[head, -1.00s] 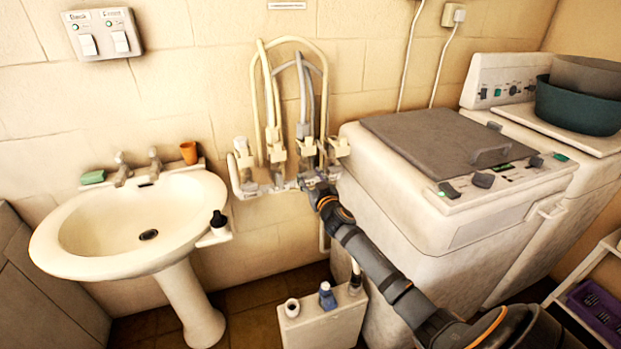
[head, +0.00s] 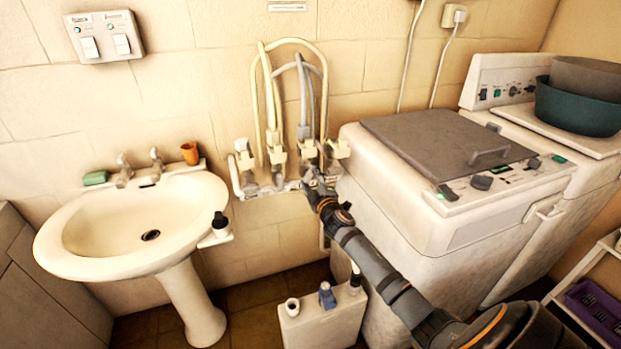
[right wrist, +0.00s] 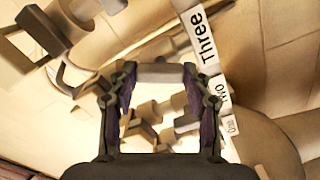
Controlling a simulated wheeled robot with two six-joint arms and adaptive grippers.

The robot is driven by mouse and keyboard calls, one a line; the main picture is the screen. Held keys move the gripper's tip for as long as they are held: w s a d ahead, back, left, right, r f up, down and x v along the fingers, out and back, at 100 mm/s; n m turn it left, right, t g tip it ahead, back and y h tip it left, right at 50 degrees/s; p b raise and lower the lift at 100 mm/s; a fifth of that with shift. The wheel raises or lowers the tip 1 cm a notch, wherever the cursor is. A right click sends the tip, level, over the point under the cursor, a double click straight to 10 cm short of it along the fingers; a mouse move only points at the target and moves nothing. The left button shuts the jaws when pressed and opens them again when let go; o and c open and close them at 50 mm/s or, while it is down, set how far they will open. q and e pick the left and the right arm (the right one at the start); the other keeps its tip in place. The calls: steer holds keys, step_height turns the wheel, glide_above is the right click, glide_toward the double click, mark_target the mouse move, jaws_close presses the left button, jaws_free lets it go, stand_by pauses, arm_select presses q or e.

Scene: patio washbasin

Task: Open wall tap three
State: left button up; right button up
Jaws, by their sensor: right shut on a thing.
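A row of pale wall taps (head: 277,154) with hoses sits on the wall between basin and washing machine. In the right wrist view, the label "Three" (right wrist: 203,37) is beside my right fingertips, with the labels "Two" and "One" further along. My right gripper (right wrist: 158,74) is shut on a pale grey bar-like handle (right wrist: 166,73), which spans between its fingertips and appears to be wall tap three's. In the head view my right gripper (head: 313,180) is at the lower right of the tap row and hides part of it. My left gripper is not in view.
The washbasin (head: 138,225) stands left, with a dark-topped bottle (head: 219,223) at its edge. The washing machine (head: 425,220) is close right of my arm. A low white box (head: 322,322) with small bottles stands below. Hoses (head: 291,75) arch above the taps.

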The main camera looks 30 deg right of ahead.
steer(key=n+p, duration=0.1)
steer(key=n, duration=0.4)
steer(key=shift+f+n, duration=0.1)
steer(key=shift+n, duration=0.2)
stand_by(0.5)
steer(key=o, duration=1.2)
steer(key=shift+c, duration=0.2)
steer(key=shift+s, duration=0.3)
steer(key=v, duration=1.1)
steer(key=shift+s, duration=0.2)
steer(key=shift+f, duration=0.1)
